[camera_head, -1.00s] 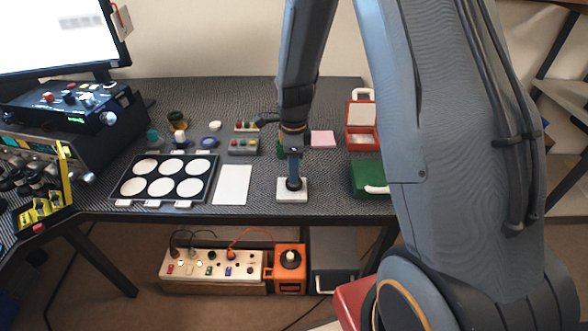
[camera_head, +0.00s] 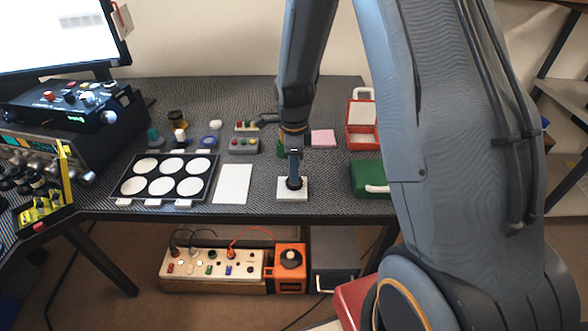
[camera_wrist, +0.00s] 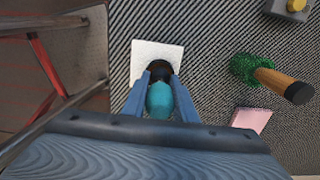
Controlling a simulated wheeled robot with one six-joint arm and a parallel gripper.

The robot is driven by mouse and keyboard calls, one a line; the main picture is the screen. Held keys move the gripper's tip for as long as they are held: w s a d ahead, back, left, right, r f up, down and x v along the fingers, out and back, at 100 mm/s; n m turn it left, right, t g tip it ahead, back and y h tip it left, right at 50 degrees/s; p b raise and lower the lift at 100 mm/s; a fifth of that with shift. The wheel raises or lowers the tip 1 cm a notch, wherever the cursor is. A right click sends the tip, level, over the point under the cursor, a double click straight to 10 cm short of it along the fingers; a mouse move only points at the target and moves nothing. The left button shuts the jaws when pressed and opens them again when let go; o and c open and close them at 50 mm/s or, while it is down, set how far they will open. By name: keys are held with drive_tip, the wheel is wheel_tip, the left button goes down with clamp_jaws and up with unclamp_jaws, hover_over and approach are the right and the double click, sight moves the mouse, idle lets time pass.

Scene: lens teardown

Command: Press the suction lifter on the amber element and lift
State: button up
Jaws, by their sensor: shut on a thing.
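My gripper (camera_head: 294,172) points down over a white square pad (camera_head: 285,195) near the front edge of the bench. In the wrist view my gripper (camera_wrist: 160,82) is shut on the teal suction lifter (camera_wrist: 160,101). The lifter's black cup (camera_wrist: 158,69) is over the white pad (camera_wrist: 146,52). I cannot tell whether the cup touches what is below it. The amber element is not visible; the cup and fingers cover the middle of the pad.
A white sheet (camera_head: 233,184) and a black tray with several white discs (camera_head: 124,171) lie left of the pad. A green case (camera_head: 367,178) and an open red box (camera_head: 352,139) stand to the right. A green brush with a wooden handle (camera_wrist: 275,80) lies beyond the pad.

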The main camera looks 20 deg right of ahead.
drive_tip(key=shift+f, duration=0.45)
idle(1.3)
drive_tip(key=shift+r, duration=0.1)
drive_tip(key=shift+r+p, duration=4)
drive_tip(key=shift+r, duration=1.45)
drive_tip(key=shift+s, duration=0.1)
